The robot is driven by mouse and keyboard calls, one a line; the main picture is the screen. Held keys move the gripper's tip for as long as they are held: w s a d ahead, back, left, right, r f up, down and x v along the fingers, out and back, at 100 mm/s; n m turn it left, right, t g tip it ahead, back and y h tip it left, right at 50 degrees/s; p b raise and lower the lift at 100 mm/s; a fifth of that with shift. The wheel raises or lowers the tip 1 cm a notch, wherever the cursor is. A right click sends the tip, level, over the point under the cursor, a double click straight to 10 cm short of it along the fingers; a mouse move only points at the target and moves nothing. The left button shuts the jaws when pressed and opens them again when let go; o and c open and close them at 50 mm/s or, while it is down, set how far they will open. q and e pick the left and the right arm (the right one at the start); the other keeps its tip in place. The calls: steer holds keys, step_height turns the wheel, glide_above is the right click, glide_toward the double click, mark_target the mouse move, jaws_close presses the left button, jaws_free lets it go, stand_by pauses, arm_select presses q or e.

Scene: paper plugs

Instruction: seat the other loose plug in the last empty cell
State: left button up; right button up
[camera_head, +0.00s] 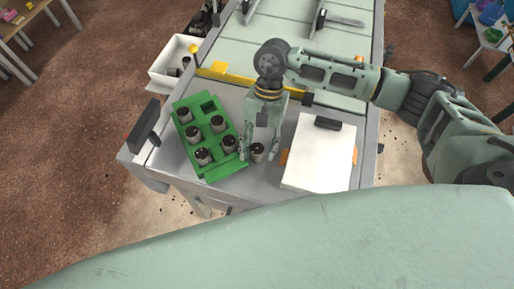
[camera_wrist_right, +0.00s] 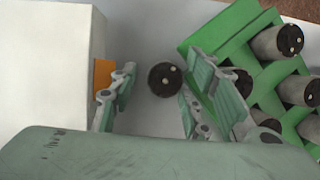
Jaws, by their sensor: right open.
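The loose plug (camera_head: 257,152), grey with a dark top, stands upright on the grey table right of the green tray (camera_head: 233,167). My right gripper (camera_head: 259,156) points down over it, open, with one finger on each side. In the right wrist view the plug's dark top (camera_wrist_right: 165,79) shows between the spread fingers (camera_wrist_right: 160,88), with a gap on both sides. The tray holds several seated plugs in its cells. The one empty cell (camera_head: 208,106) is at its far right corner. My left gripper is not in view.
A white block (camera_head: 318,160) with a dark piece on top stands close right of the gripper. A white bin (camera_head: 163,69) with dark and yellow items is at the far left. A yellow bar (camera_head: 225,75) crosses behind the tray. A dark handle (camera_head: 144,126) is at the left edge.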

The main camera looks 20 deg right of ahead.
mark_target(258, 154)
steer(key=c, duration=1)
steer(key=shift+w+r+b, duration=0.1)
steer(key=shift+r+b, duration=0.55)
steer(key=shift+r, duration=0.05)
steer(key=r+b, duration=0.1)
steer(key=r, duration=0.1)
steer(key=shift+s+r+b, duration=0.2)
steer(key=shift+r+b, duration=0.1)
steer(key=shift+b, duration=0.05)
steer(key=s+a+r+b, duration=0.35)
steer(key=s+r, duration=0.35)
steer(key=s, duration=0.3)
steer(key=w+d+f+n+h, duration=0.2)
steer(key=w+d+n, duration=0.4)
steer(key=d, duration=0.5)
steer(key=shift+w+f+n+g+h, duration=0.3)
steer(key=shift+w+f+n+g, duration=0.1)
steer(key=shift+w+f, duration=0.55)
